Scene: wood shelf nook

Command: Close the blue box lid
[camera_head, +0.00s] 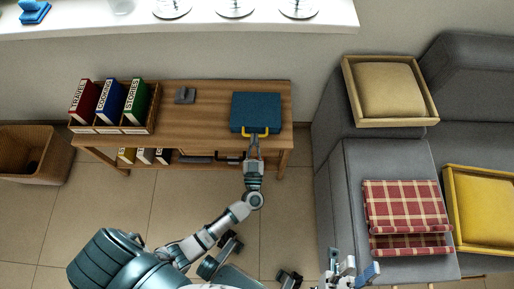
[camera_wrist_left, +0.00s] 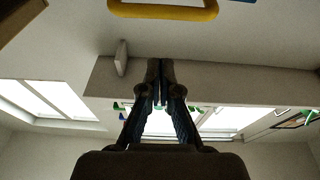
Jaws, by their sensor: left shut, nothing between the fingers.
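The blue box (camera_head: 256,107) sits at the right end of the wooden table, with a yellow handle (camera_head: 246,132) on its front side. Its blue top looks flat and down from above; whether a gap is left under the lid cannot be told. My left gripper (camera_head: 254,140) is at the front of the box by the handle; contact cannot be told. In the left wrist view its fingers (camera_wrist_left: 160,70) are together and empty, with the yellow handle (camera_wrist_left: 163,11) beyond them at the top. My right gripper (camera_head: 343,266) is at the bottom, away from the table, its fingers unclear.
The wooden table (camera_head: 205,115) also bears a book rack (camera_head: 140,128) with red, blue and green books, and a small grey object (camera_head: 185,95). A grey sofa (camera_head: 350,190) stands to the right. A wicker basket (camera_head: 30,155) stands at the left.

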